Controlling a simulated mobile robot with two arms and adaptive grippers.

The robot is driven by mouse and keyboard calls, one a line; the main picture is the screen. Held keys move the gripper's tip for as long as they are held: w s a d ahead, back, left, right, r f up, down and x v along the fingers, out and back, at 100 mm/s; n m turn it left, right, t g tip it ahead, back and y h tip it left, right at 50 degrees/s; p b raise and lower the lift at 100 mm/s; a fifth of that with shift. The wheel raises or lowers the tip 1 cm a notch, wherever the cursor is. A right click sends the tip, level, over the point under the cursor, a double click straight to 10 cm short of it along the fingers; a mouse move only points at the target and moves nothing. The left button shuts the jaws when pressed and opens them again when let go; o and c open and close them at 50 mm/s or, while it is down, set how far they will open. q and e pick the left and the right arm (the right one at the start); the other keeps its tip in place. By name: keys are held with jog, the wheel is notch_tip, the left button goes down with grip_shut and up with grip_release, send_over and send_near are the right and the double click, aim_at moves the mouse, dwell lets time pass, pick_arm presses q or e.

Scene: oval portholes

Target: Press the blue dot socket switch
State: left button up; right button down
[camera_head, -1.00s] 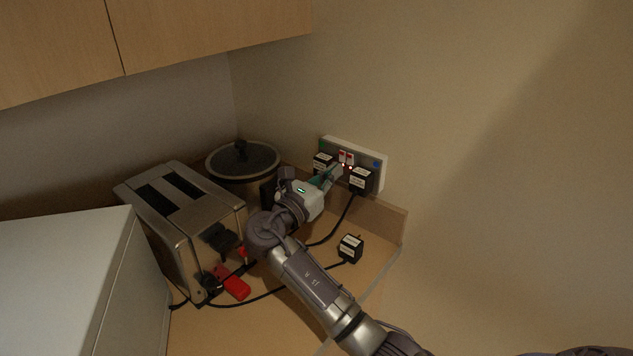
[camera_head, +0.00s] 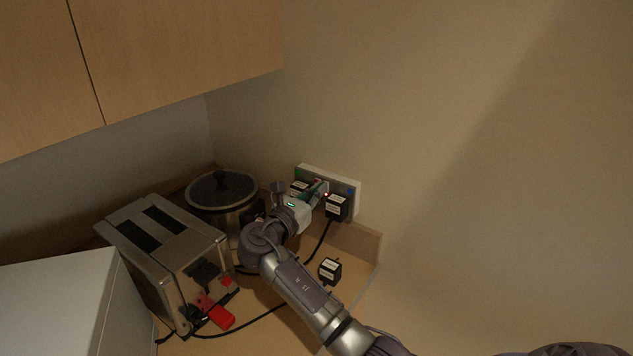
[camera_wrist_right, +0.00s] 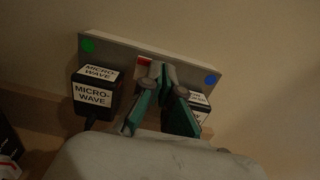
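The wall socket panel (camera_head: 345,183) has a blue dot (camera_head: 350,191) at its right end and a green dot (camera_head: 299,173) at its left end. Both dots show in the wrist view, the blue one (camera_wrist_right: 211,80) at right. My right gripper (camera_head: 322,188) is at the middle of the panel, between the two black plugs. In the wrist view its fingertips (camera_wrist_right: 163,70) are together, with nothing seen between them. A red switch (camera_wrist_right: 143,61) shows just left of the fingertips. The switch on the blue-dot side is hidden behind the fingers; contact cannot be told. My left gripper is not in view.
A plug (camera_wrist_right: 94,93) labelled microwave sits under the green dot. Another plug (camera_head: 338,206) sits under the blue dot. A loose plug (camera_head: 330,271) lies on the counter. A toaster (camera_head: 170,262) and a lidded pot (camera_head: 222,200) stand at left, beneath a wooden cupboard (camera_head: 180,50).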

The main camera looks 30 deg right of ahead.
jog(key=r+p, duration=0.1)
jog(key=p, duration=0.1)
jog(key=y+p, duration=0.1)
jog(key=p, duration=0.1)
jog(key=shift+d+r+g, duration=0.25)
jog(key=shift+r+g, duration=0.1)
jog(key=shift+g, duration=0.05)
pick_arm(q)
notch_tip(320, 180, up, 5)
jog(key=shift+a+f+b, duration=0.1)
jog(key=shift+b, duration=0.2)
pick_arm(e)
jog(key=shift+f, duration=0.3)
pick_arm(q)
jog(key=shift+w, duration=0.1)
pick_arm(e)
jog(key=v, duration=0.8)
jog(key=shift+f, duration=0.15)
jog(key=shift+a, duration=0.2)
jog(key=shift+f, duration=0.1)
